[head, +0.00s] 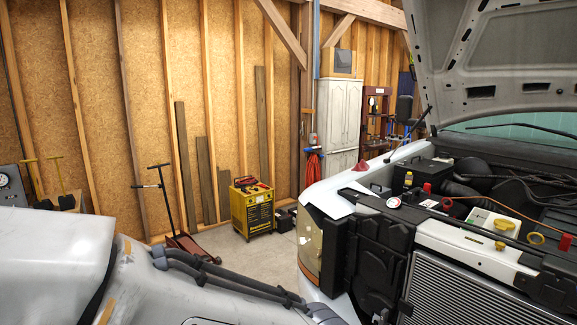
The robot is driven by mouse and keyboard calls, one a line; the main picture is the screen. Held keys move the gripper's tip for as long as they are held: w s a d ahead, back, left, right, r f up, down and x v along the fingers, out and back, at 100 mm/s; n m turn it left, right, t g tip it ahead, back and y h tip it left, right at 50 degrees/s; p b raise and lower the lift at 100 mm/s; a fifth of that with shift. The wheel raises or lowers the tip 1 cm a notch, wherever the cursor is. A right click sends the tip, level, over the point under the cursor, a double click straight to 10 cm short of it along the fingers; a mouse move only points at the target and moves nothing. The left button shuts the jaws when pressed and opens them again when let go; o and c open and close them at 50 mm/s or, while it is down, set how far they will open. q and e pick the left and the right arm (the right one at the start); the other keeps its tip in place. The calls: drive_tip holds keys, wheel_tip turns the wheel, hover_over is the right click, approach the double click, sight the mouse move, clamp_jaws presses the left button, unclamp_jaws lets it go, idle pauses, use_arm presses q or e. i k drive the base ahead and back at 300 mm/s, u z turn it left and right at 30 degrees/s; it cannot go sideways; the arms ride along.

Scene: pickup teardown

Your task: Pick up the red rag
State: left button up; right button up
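A small crumpled red cloth, which looks like the red rag (360,166), lies on the white fender edge of the pickup (325,192), beside the open engine bay. It is small in the head view, and its folds are hard to make out. A large pale arm of mine with dark cables fills the lower left, well in front of the rag and apart from it. Neither gripper shows in the head view.
The raised hood (490,60) overhangs the engine bay. A pressure gauge (393,202) and a red-capped part (446,204) sit near the front. A yellow machine (252,208) and a red floor jack (190,245) stand on the floor at left. Bare floor shows between machine and pickup.

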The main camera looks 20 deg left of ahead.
sight(362, 166)
drive_tip(key=u, duration=1.3)
drive_tip(key=i, duration=1)
